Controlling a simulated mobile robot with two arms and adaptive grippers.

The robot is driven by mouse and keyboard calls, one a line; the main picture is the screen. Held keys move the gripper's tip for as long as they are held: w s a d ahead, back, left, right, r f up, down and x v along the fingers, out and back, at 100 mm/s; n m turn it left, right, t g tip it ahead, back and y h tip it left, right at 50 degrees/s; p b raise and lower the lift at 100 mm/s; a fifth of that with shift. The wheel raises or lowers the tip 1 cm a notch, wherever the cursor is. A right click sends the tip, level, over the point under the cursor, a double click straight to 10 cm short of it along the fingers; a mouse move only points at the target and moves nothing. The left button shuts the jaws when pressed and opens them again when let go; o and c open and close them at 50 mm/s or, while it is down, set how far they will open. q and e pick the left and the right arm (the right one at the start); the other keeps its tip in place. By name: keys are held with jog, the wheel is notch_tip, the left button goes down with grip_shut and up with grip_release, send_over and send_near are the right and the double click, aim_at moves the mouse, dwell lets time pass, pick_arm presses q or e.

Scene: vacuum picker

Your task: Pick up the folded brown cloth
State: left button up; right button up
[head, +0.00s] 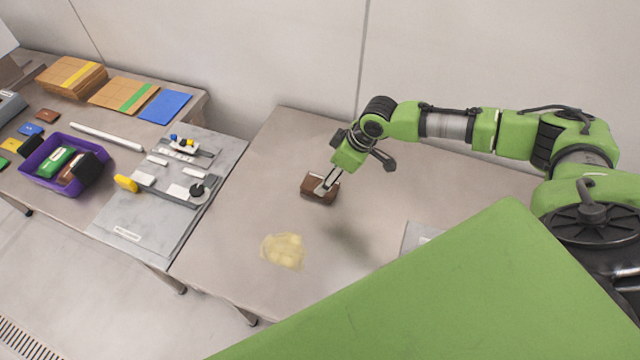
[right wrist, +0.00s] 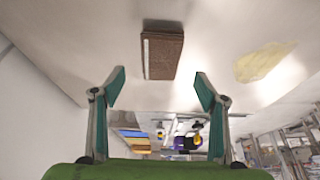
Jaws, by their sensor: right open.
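The folded brown cloth (head: 316,195) is a small dark brown block lying on the table near its back. It also shows in the right wrist view (right wrist: 165,55), with a pale strip along one side. My right gripper (head: 325,184) is over the cloth in the head view and hides part of it. In the right wrist view the fingers (right wrist: 159,82) are spread apart with nothing between them. The cloth lies ahead of the fingertips, roughly centred across the opening and apart from both. My left gripper is in neither view.
A pale yellow crumpled cloth (head: 284,251) lies on the table in front of the brown one. To the left are a grey board with fixtures (head: 130,222), a purple bin (head: 42,182) and cardboard stacks (head: 72,78). The table around the brown cloth is clear.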

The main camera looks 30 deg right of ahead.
jog(key=shift+w+a+f, duration=0.1)
jog(key=shift+w+f, duration=0.1)
jog(key=shift+f, duration=0.25)
jog(key=shift+a+f+p, duration=0.15)
jog(key=shift+f+p, duration=0.2)
jog(key=shift+p, duration=0.15)
jog(key=p+x, duration=0.1)
jog(key=x, duration=0.2)
jog(key=shift+w, duration=0.1)
jog(key=shift+w+a+f, duration=0.1)
jog(key=shift+w+f, duration=0.05)
jog(key=shift+f, duration=0.3)
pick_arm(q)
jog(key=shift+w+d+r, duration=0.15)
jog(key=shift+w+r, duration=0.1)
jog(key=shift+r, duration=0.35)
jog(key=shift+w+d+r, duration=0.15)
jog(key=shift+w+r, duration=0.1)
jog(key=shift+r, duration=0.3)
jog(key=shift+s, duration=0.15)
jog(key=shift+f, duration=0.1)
pick_arm(e)
jog(key=shift+f, duration=0.25)
jog(key=c, duration=1.1)
